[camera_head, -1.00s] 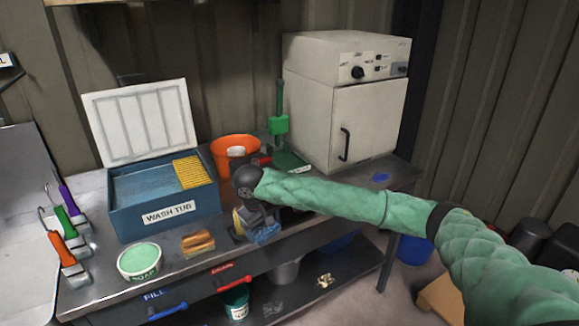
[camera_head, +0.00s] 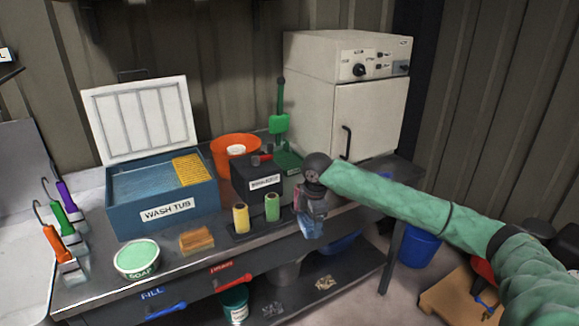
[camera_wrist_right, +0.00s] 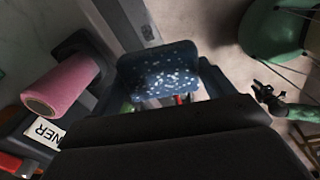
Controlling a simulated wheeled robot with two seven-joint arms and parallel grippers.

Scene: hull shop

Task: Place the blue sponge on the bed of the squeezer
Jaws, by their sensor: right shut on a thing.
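My right gripper (camera_head: 311,208) is shut on the blue sponge (camera_head: 312,228), which hangs below it in front of the bench's front edge. In the right wrist view the sponge (camera_wrist_right: 168,72) is dark blue with white specks, held past the dark gripper parts. The green squeezer (camera_head: 279,124) stands upright at the back of the bench, left of the white cabinet. Its green bed (camera_head: 288,161) is partly hidden behind the black box. The gripper is to the right of and nearer than the squeezer. My left gripper is not in view.
A black labelled box (camera_head: 250,194) with a yellow roller (camera_head: 240,218) and a green roller (camera_head: 272,207) stands before the squeezer. A pink roller (camera_wrist_right: 62,88) is close beside the gripper. An orange bucket (camera_head: 228,142), wash tub (camera_head: 140,222) and white cabinet (camera_head: 368,112) surround it.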

